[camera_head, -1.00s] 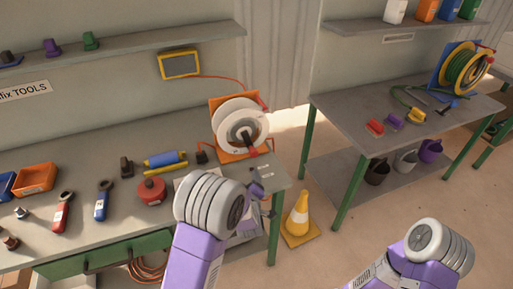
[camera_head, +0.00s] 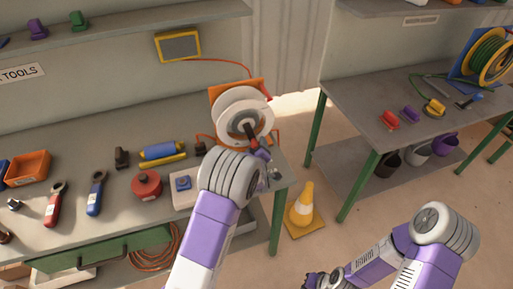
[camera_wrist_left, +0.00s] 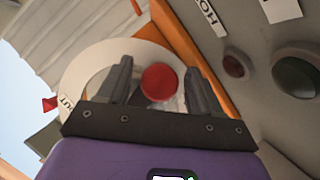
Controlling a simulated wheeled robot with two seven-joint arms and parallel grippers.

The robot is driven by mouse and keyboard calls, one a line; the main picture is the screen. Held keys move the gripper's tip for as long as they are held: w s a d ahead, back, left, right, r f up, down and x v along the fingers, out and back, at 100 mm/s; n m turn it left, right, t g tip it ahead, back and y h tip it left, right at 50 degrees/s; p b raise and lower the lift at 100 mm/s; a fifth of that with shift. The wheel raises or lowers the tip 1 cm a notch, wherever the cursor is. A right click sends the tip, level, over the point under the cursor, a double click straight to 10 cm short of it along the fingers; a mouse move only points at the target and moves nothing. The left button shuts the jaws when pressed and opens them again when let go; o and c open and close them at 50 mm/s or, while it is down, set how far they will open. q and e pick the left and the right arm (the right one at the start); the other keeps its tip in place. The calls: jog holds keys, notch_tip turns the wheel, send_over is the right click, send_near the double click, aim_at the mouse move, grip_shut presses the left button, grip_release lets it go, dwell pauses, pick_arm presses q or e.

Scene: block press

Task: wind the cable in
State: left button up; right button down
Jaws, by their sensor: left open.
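The cable reel (camera_head: 238,112) has a white drum in an orange frame and stands at the right end of the left bench. Its crank has a dark arm and a red knob (camera_wrist_left: 159,82). My left gripper (camera_head: 262,154) is right in front of the crank. In the left wrist view the left gripper (camera_wrist_left: 158,88) is open, with the red knob between its two dark fingers and a gap at each side. An orange cable (camera_head: 222,61) runs from the yellow-framed box (camera_head: 179,45) towards the reel. My right gripper (camera_head: 314,282) shows only partly at the bottom edge.
A red round canister (camera_head: 146,184), a blue roll (camera_head: 162,151) and a box with a blue button (camera_head: 183,184) lie left of my left arm. A second reel with green cable (camera_head: 489,58) is on the right bench.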

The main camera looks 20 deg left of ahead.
pick_arm(q)
jog(key=shift+w, duration=0.2)
jog(key=shift+c, duration=0.3)
grip_shut()
